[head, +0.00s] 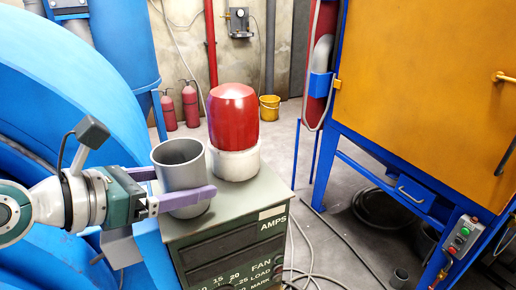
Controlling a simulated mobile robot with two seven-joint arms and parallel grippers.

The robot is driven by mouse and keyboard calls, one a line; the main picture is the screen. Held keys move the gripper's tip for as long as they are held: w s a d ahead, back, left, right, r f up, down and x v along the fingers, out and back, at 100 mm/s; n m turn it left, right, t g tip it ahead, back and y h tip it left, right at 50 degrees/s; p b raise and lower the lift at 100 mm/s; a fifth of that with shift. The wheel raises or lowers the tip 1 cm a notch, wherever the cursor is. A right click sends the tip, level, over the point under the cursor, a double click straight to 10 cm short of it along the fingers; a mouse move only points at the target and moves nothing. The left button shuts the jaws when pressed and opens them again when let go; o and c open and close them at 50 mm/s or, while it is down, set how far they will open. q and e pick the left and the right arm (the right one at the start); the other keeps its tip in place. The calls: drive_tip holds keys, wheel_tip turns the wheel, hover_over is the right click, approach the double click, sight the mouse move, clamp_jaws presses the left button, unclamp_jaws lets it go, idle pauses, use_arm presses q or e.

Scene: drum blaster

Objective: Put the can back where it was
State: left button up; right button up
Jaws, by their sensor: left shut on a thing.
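A grey open-topped can (179,172) stands upright at the left side of the green cabinet's top. My left gripper (182,188) comes in from the left with its purple fingers on either side of the can and is shut on it. The can's base is near the cabinet's top edge, and I cannot tell whether it touches the surface. My right gripper is not in view.
A red dome on a white base (235,164) stands close to the can on the green cabinet (240,226). A blue drum machine (75,90) fills the left. An orange blast cabinet (425,100) stands right. Cables lie on the floor (335,225).

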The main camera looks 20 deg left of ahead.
use_arm(q)
drive_tip(key=shift+f, duration=0.15)
drive_tip(key=o, duration=1.4)
